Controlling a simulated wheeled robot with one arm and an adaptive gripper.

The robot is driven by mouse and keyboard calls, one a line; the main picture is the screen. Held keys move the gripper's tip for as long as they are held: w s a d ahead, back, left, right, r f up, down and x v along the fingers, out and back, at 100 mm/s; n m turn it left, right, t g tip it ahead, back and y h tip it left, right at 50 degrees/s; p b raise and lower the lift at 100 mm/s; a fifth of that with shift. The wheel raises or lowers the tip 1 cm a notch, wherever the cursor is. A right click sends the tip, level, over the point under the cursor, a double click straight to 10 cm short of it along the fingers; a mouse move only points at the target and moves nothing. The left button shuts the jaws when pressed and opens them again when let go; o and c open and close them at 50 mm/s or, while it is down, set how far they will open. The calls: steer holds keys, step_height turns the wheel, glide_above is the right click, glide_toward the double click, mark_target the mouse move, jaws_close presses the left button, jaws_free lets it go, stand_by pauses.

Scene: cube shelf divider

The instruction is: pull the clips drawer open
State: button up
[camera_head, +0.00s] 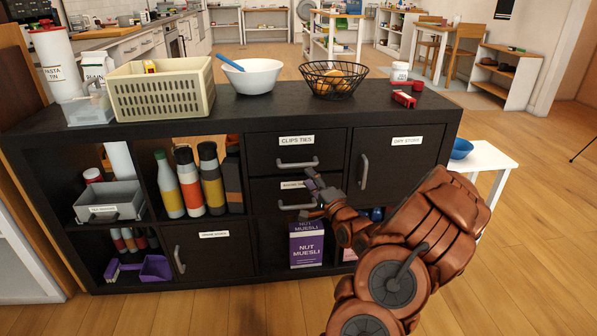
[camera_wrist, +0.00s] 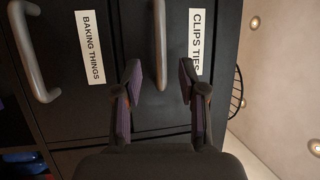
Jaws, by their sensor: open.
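The clips drawer (camera_head: 265,148) is the upper of two dark drawers in the black shelf and sits shut. Its "CLIPS TIES" label (camera_wrist: 195,42) and pale bar handle (camera_wrist: 160,55) show in the wrist view, turned sideways. My gripper (camera_wrist: 158,82) is open, and the handle lies between its two fingertips as seen there; whether they touch it I cannot tell. In the head view my gripper (camera_head: 312,190) is in front of the drawers, just right of the clips handle (camera_head: 297,164), partly covering the lower drawer's label.
The baking things drawer (camera_wrist: 60,115) is directly below, shut, with its own handle (camera_wrist: 35,55). A door (camera_head: 400,165) with a vertical handle is at right. A crate (camera_head: 160,90), white bowl (camera_head: 250,78) and wire basket (camera_head: 333,80) stand on the shelf top. Floor in front is clear.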

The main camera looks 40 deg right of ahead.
mark_target(299, 165)
steer(key=shift+b+x, duration=1)
steer(key=shift+x, duration=2.7)
jaws_close()
